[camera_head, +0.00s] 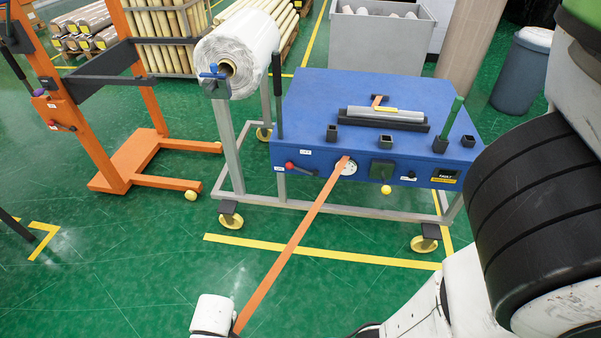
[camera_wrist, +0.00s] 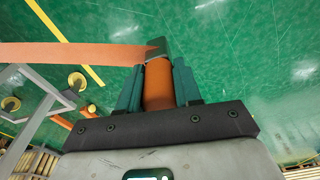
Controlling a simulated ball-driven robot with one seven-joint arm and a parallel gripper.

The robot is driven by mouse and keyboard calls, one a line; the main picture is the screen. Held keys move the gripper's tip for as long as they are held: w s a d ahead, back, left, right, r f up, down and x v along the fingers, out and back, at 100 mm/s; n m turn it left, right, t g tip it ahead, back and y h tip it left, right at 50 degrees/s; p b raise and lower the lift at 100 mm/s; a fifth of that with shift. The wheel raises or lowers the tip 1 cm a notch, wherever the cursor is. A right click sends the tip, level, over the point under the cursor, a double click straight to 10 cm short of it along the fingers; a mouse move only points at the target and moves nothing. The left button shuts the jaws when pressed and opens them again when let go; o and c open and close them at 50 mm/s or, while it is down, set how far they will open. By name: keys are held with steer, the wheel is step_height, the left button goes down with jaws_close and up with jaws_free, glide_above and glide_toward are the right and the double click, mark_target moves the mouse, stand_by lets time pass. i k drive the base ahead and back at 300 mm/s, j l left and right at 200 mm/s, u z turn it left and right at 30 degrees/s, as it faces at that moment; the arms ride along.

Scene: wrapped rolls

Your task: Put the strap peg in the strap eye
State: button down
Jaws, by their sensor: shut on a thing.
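My gripper (camera_wrist: 158,72) is shut on an orange cylindrical peg (camera_wrist: 158,88), with a teal finger on each side of it. The peg has a dark block (camera_wrist: 157,47) at its far end. A flat orange strap (camera_wrist: 75,55) runs from that end to the left. In the head view the strap (camera_head: 290,245) stretches taut from a round white fitting (camera_head: 350,168) on the front of the blue machine (camera_head: 300,120) to the bottom edge. The gripper and peg do not show in that view. I cannot tell for certain which part is the strap eye.
The machine carries a large wrapped roll (camera_head: 238,50) at its left, grey and dark bars (camera_head: 385,115), black sockets (camera_head: 332,133) and a green upright rod (camera_head: 452,118). An orange wheeled frame (camera_head: 140,155) stands left.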

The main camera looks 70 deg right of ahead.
mark_target(384, 144)
steer(key=i+u, duration=0.25)
steer(key=i, duration=0.45)
steer(key=i+j+z, duration=0.15)
steer(key=i+z, duration=0.45)
steer(key=z, duration=0.4)
steer(key=j+z, duration=0.1)
steer(key=z, duration=0.4)
steer(key=i+j+z, duration=0.1)
steer(key=z, duration=0.4)
